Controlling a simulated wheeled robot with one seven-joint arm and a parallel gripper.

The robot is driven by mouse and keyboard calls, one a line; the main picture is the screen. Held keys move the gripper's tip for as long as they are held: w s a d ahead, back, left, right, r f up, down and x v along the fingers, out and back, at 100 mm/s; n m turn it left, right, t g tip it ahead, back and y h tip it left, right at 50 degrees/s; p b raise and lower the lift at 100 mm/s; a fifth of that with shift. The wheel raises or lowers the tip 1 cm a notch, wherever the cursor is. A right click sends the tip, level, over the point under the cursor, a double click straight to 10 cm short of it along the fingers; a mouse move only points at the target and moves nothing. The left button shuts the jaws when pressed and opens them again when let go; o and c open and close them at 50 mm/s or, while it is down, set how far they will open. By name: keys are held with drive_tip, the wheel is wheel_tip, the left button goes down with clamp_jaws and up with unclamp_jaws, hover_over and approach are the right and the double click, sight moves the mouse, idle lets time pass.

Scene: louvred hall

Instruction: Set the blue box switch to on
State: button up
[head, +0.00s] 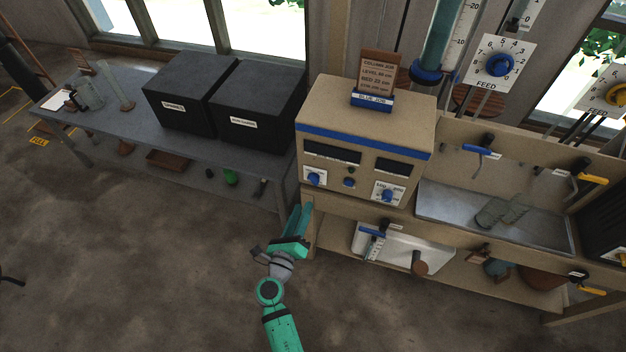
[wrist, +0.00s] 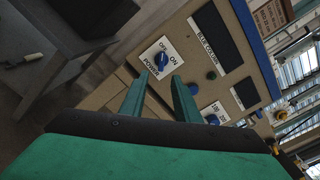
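The blue box is a beige control box (head: 366,124) with a blue stripe, standing on a bench. Its switch is a blue knob (head: 315,178) on a white plate at the lower left of the front panel. In the wrist view the blue switch knob (wrist: 161,60) has OFF, ON and POWER printed around it. I cannot tell surely which mark it points to. My gripper (head: 301,209) is in front of and below the panel's left side. In the wrist view my gripper (wrist: 160,80) has its fingers apart and empty, with the knob beyond the gap between their tips.
A second blue knob (head: 387,195) sits at the panel's lower right, with a small dark button (head: 349,183) between. A grey table (head: 122,131) with two black boxes stands to the left. A metal tray (head: 440,212) lies to the right. The floor in front is clear.

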sight(312, 182)
drive_tip(key=shift+r+x, duration=0.1)
drive_tip(key=shift+x, duration=2.5)
drive_tip(key=shift+r+x, duration=0.15)
drive_tip(key=shift+x, duration=2.4)
drive_tip(key=shift+a, duration=0.1)
drive_tip(key=shift+c, duration=0.6)
clamp_jaws()
drive_tip(key=shift+a, duration=0.15)
